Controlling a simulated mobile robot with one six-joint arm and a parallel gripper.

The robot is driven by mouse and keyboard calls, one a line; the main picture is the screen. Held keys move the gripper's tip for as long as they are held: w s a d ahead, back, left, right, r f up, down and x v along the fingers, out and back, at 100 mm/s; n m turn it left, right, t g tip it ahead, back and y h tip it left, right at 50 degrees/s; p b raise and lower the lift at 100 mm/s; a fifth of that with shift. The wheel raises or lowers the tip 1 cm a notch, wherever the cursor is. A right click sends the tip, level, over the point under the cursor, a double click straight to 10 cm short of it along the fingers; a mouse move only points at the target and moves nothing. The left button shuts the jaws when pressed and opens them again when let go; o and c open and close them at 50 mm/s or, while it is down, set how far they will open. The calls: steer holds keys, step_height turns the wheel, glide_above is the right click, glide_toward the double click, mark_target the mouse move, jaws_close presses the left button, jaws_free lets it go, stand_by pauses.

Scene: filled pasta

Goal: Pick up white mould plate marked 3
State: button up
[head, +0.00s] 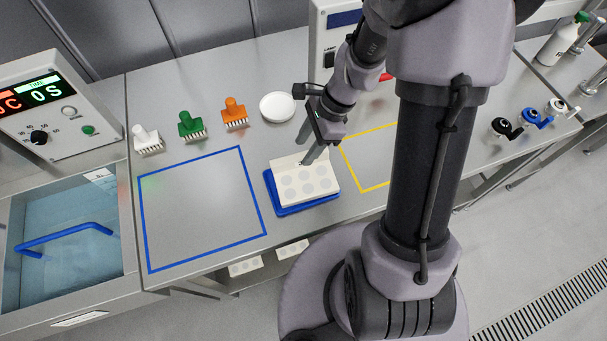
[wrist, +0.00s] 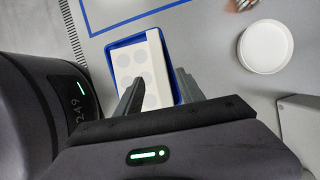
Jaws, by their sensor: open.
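A white mould plate (head: 306,187) with several round grey hollows lies on a blue tray (head: 315,207) in the middle of the bench. The plate (wrist: 128,62) and the tray's blue rim (wrist: 172,65) also show in the wrist view. No number can be read on the plate. My gripper (head: 312,155) is open over the plate's far edge, with its fingers pointing down. In the wrist view the two fingers (wrist: 157,76) are spread, with part of the plate between them. I cannot tell whether they touch it. The gripper hides part of the plate.
A blue outlined square (head: 200,205) is empty at left; a yellow outline (head: 368,187) is partly hidden by my arm. White, green (head: 190,125) and orange (head: 235,112) stamps and a white dish (head: 277,107) stand behind. More pale plates (head: 245,267) show below the bench edge.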

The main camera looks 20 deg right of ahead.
mark_target(301, 156)
steer(key=b+x, duration=0.2)
steer(key=x, duration=0.2)
steer(key=shift+w+f, duration=0.1)
steer(key=shift+f, duration=0.3)
steer(key=shift+r, duration=0.2)
jaws_close()
stand_by(0.7)
